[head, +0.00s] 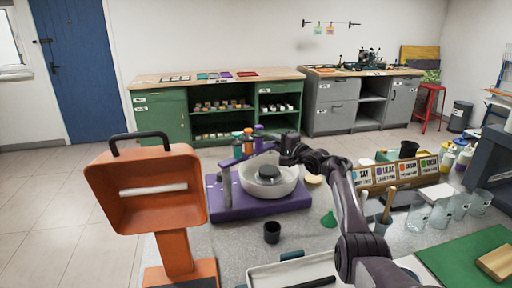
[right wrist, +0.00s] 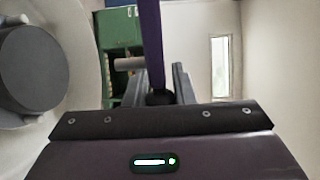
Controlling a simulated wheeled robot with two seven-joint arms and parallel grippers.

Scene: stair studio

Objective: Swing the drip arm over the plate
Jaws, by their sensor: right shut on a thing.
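The spin machine has a purple base (head: 255,206) and a white bowl (head: 288,186) on the worktop. A round dark grey plate (head: 268,172) sits in the bowl; it also shows at the left of the right wrist view (right wrist: 30,70). The purple drip arm (head: 238,161) reaches from a post at the bowl's left side, with small orange, green and purple bottles by it. My right gripper (head: 282,148) is at the bowl's far side. In the right wrist view its fingers are shut around a dark knob (right wrist: 160,97) below a purple bar. My left gripper is out of view.
Labelled paint holders (head: 400,172) and clear cups (head: 440,213) crowd the right. A white tray (head: 292,274) lies in front.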

